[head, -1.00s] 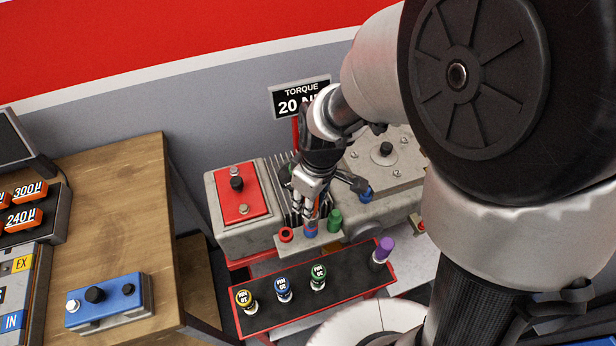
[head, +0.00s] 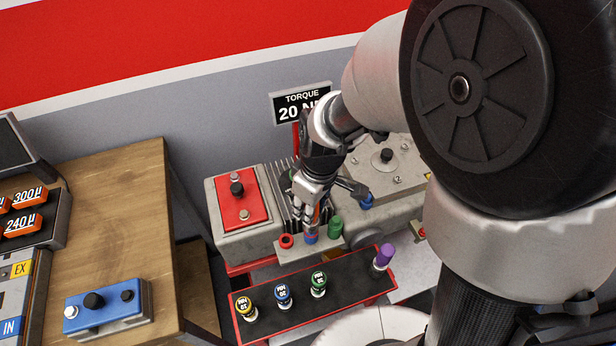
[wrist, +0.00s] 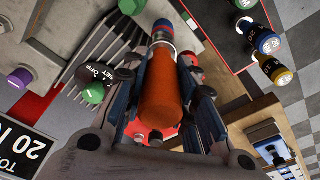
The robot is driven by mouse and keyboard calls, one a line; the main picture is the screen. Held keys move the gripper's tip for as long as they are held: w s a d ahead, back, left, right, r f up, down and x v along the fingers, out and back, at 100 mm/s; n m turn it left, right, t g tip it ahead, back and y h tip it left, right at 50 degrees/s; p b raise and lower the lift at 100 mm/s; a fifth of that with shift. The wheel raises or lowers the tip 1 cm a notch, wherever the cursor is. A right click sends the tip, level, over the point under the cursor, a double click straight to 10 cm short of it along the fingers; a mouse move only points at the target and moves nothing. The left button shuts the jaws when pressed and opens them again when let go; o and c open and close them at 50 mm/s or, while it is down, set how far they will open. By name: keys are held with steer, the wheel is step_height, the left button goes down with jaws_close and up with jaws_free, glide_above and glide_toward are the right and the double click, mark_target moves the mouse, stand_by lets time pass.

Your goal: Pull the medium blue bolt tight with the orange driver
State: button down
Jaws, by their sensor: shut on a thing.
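My gripper (head: 312,212) is shut on the orange driver (wrist: 162,95), whose body lies between the fingers in the wrist view. In the head view the driver (head: 316,213) is mostly hidden by the fingers and points down. A blue bolt (head: 310,238) is directly below it, on a grey ledge (head: 292,254) between a red one (head: 286,241) and a taller green one (head: 335,226). In the wrist view a blue end with a red band (wrist: 163,30) shows past the driver's tip. I cannot tell whether the driver is fully seated. Another blue knob (head: 366,201) is further right.
A black rack with a red rim (head: 335,296) in front holds yellow (head: 245,308), blue (head: 283,295), green (head: 318,282) and purple-topped (head: 383,255) pieces. A red-topped block (head: 239,205) stands left of the gripper. The wooden table (head: 120,240) holds a blue box (head: 107,304).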

steer(key=shift+f, duration=0.15)
steer(key=shift+f+b, duration=1.1)
steer(key=shift+f, duration=0.1)
steer(key=shift+r+m+p, duration=0.1)
steer(key=shift+m+p, duration=0.3)
steer(key=shift+m, duration=0.7)
steer(key=shift+m+p, duration=0.3)
steer(key=shift+m, duration=0.5)
steer(key=shift+w+d, duration=0.1)
steer(key=shift+r+p, duration=2.15)
steer(key=shift+r, duration=0.45)
